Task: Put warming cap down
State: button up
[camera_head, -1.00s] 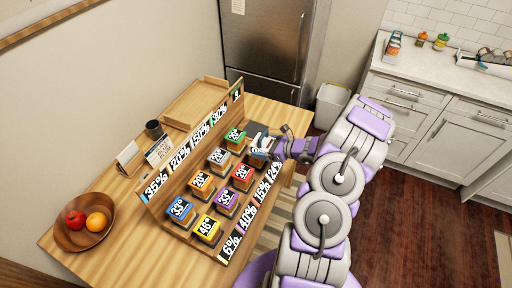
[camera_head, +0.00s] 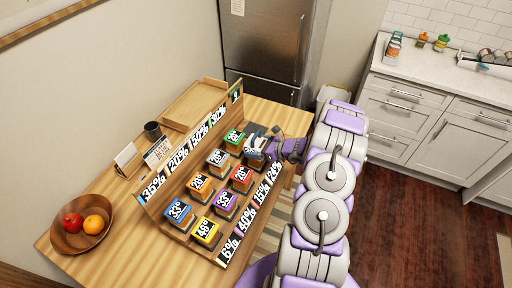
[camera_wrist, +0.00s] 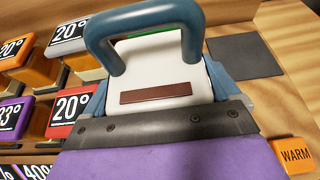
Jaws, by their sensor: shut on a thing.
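My gripper (camera_head: 258,147) is at the right side of the wooden shelf rack, shut on a small white piece, which I take for the warming cap. In the wrist view the white piece (camera_wrist: 165,65), with a brown strip, sits between the blue-grey jaws under a blue-grey arched handle. A bit of green shows behind it. A dark square pad (camera_wrist: 243,57) lies on the wood just right of the jaws, apart from them. An orange "WARM" label (camera_wrist: 294,156) is at lower right. The piece's underside is hidden.
Several labelled colour cubes stand on the rack, the nearest being the red 20° cube (camera_head: 241,176) and the green 20° cube (camera_head: 234,138). Percent labels line the rack edges. A fruit bowl (camera_head: 63,241) is at left. A wooden tray (camera_head: 195,103) lies behind the rack.

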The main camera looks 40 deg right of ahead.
jog(key=o, duration=1.2)
jog(key=shift+d+f, duration=0.1)
jog(key=shift+d, duration=0.15)
jog(key=shift+a, duration=0.15)
